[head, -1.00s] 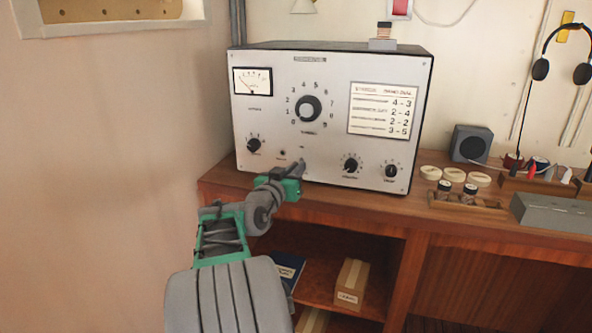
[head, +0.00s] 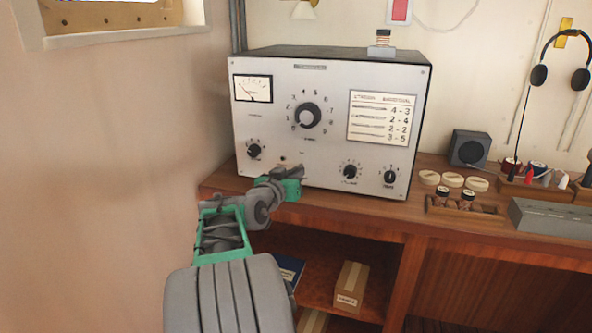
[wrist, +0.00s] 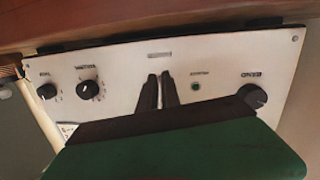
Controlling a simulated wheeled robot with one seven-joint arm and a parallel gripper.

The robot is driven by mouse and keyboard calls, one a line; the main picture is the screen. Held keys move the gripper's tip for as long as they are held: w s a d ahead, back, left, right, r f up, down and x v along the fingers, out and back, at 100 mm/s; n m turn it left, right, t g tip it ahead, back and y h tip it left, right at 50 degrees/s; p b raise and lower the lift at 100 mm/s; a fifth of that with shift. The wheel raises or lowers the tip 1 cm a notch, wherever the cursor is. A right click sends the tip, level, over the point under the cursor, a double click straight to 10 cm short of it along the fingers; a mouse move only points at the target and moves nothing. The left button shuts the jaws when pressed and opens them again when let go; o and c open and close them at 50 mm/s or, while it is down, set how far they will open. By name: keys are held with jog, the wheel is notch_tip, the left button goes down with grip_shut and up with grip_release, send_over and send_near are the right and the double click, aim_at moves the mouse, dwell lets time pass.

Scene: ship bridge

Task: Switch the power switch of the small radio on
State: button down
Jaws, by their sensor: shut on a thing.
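The small radio (head: 340,160) is a grey-white box with a dark top on the wooden desk. Its front has a meter, a large numbered dial and several small knobs. My gripper (head: 302,172) is at the lower middle of this front panel. In the wrist view, which shows the panel upside down, the two dark fingers (wrist: 160,88) are close together at the panel, shut on the power switch.
A small speaker (head: 469,149), round pale pieces and a wooden holder (head: 466,205) stand right of the radio. A grey box (head: 560,218) is farther right. A wall is close on the left. Shelves below hold a carton (head: 350,284) and a blue book.

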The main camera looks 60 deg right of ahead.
aim_at(297, 162)
notch_tip(297, 162, up, 2)
jog(key=y+p, duration=0.2)
jog(key=p, duration=0.2)
jog(key=y+p, duration=0.1)
jog(key=p, duration=0.1)
jog(key=y+p, duration=0.1)
jog(key=p, duration=0.2)
jog(key=shift+d+r+g+y, duration=0.15)
jog(key=shift+r+g+y, duration=0.15)
jog(key=shift+r+y, duration=0.1)
jog(key=y+p, duration=0.1)
jog(key=p, duration=0.1)
jog(key=y+p, duration=0.1)
jog(key=shift+d+r+n+p, duration=0.2)
jog(key=shift+n+p, duration=0.1)
jog(key=shift+p, duration=0.1)
jog(key=shift+y+p, duration=0.6)
jog(key=shift+p, duration=0.35)
jog(key=shift+f, duration=0.15)
jog(key=c, duration=1.6)
grip_release()
jog(key=shift+d, duration=0.1)
jog(key=shift+o, duration=0.2)
